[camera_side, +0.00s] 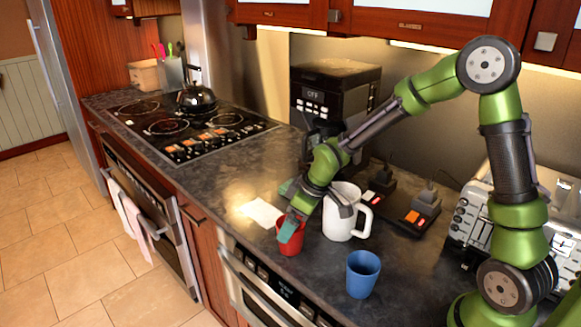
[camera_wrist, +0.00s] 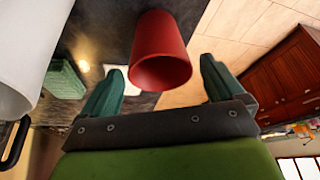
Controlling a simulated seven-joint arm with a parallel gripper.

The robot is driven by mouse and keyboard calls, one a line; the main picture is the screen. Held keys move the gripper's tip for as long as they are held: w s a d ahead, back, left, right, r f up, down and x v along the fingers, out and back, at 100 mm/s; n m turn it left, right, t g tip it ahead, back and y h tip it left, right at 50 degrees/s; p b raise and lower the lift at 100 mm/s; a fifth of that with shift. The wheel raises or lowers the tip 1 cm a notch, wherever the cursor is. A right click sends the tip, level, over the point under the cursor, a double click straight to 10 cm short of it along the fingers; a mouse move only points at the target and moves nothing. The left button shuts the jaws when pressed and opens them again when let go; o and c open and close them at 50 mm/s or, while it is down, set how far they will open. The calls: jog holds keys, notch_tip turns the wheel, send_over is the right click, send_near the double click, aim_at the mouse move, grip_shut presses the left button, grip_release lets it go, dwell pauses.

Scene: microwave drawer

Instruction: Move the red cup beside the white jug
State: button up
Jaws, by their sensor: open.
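The red cup (camera_side: 291,246) stands upright near the front edge of the dark counter, a short gap left of the white jug (camera_side: 339,222). My gripper (camera_wrist: 161,66) is open at the cup. In the wrist view the cup (camera_wrist: 163,58) shows between the two teal fingers, with visible gaps to both. In the side view one finger (camera_side: 290,230) overlaps the cup's rim; the other finger is not clear there. The jug shows partly at the left edge of the wrist view (camera_wrist: 22,60).
A blue cup (camera_side: 362,273) stands in front right of the jug. A white sheet (camera_side: 261,212) lies left of the red cup. A teal ribbed block (camera_wrist: 63,80) lies near the jug. Behind are a coffee machine (camera_side: 335,90) and a power strip (camera_side: 408,214).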

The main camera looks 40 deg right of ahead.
jog(key=s+r+m+t, duration=0.3)
jog(key=s+r+m, duration=0.5)
jog(key=s+r, duration=0.9)
jog(key=s, duration=0.2)
jog(key=shift+s+r+m, duration=0.25)
jog(key=shift+s+m, duration=0.05)
jog(key=shift+s, duration=0.1)
